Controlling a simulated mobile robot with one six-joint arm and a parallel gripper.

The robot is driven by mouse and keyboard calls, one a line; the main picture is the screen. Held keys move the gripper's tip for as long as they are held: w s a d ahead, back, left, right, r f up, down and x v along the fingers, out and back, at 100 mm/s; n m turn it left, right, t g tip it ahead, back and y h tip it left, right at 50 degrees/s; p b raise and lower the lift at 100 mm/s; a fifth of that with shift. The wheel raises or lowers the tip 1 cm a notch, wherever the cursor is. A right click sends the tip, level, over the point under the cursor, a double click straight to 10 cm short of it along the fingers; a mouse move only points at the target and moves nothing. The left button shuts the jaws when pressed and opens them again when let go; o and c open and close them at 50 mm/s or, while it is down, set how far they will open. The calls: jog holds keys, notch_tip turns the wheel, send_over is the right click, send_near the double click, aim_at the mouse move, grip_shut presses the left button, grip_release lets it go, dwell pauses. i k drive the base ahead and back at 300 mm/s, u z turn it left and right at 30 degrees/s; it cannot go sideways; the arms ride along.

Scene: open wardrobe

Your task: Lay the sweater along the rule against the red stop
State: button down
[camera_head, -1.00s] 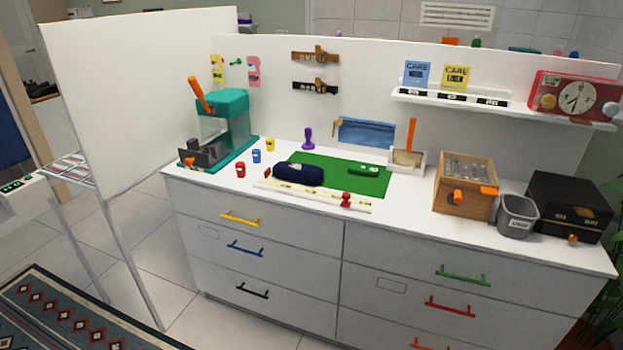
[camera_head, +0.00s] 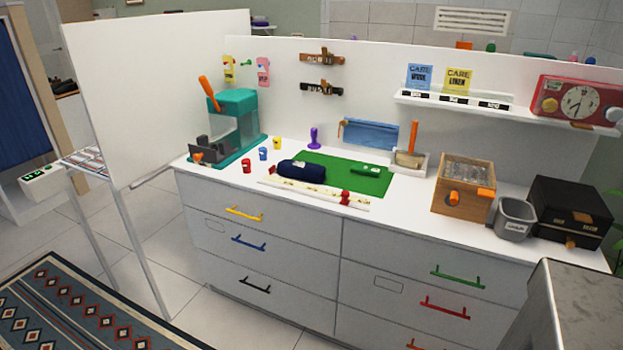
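The sweater is a dark navy folded bundle (camera_head: 302,172) with a small white label. It lies at the left part of the green mat (camera_head: 372,180), just behind the rule. The rule (camera_head: 290,186) is a long pale strip with markings along the mat's front edge. The red stop (camera_head: 345,197) sits on the rule towards its right end. The sweater lies left of the stop, with a clear gap between them. I cannot tell whether the sweater touches the rule. My gripper is not in view.
A teal machine (camera_head: 237,120) and small coloured cups (camera_head: 263,154) stand left of the mat. A wooden box (camera_head: 463,186), grey bin (camera_head: 515,218) and black case (camera_head: 569,211) stand right. A grey block (camera_head: 570,310) fills the lower right corner. A tall white panel (camera_head: 165,90) closes the left.

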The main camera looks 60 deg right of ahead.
aim_at(298, 169)
jog(key=u, duration=0.3)
jog(key=k, duration=0.95)
jog(key=z, duration=0.9)
jog(key=i, duration=1)
jog(key=u, duration=0.1)
